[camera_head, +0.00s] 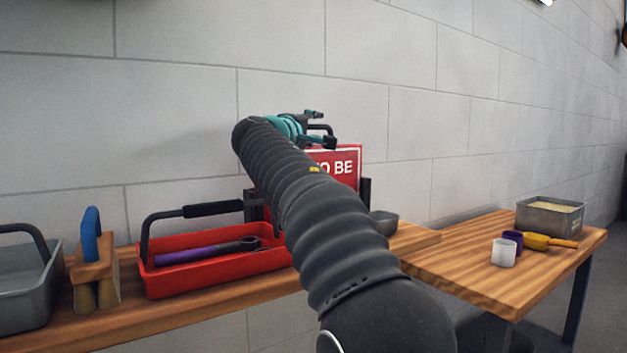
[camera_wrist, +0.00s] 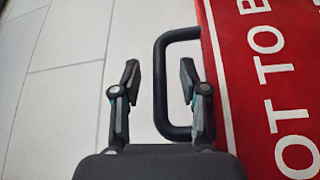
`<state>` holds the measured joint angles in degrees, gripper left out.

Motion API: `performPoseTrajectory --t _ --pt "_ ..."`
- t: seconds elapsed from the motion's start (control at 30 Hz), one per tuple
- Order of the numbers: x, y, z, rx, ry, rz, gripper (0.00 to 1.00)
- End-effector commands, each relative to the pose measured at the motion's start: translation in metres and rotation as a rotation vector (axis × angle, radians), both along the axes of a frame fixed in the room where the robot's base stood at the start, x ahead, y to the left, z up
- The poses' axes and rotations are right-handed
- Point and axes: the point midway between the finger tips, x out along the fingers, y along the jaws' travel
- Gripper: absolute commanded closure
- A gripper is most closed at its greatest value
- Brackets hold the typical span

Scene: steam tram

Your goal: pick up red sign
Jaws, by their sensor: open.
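The red sign (camera_head: 347,167) with white lettering stands upright on the wooden bench against the wall, partly hidden behind my arm. In the wrist view the sign (camera_wrist: 262,70) fills the right side, and its dark handle (camera_wrist: 160,85) sticks out from its edge. My gripper (camera_head: 322,128) is at the top of the sign. In the wrist view my gripper (camera_wrist: 158,75) is open, with one finger on each side of the handle's outer bar. I cannot tell whether either finger touches the handle.
A red tray (camera_head: 215,283) holding a purple-handled tool (camera_head: 205,251) sits left of the sign. A blue-handled brush (camera_head: 93,262) and a grey carrier (camera_head: 25,290) stand farther left. The right table (camera_head: 455,265) holds a white cup (camera_head: 503,252), yellow scoop (camera_head: 545,242) and metal box (camera_head: 549,217).

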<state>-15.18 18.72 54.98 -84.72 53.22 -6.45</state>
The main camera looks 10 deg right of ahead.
Motion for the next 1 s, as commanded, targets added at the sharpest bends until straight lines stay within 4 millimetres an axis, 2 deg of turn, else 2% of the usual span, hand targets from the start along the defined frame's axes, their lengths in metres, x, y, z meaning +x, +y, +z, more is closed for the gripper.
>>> performPoseTrajectory --t 0.1,0.33,0.37,0.5,0.53,1.0 --pt "0.0063 -0.0055 0.0016 0.001 -0.001 -0.001 0.57" --pt "0.007 -0.0058 0.0007 0.001 -0.001 0.0 0.57" --pt "0.007 -0.0057 0.0008 0.001 -0.001 0.0 0.62" --pt "0.0069 -0.0056 0.0007 0.001 -0.001 0.0 0.97" --pt "0.0069 -0.0056 0.0008 0.001 -0.001 0.0 1.0" --pt "0.0061 -0.0059 0.0062 0.0 -0.003 0.0 1.0"
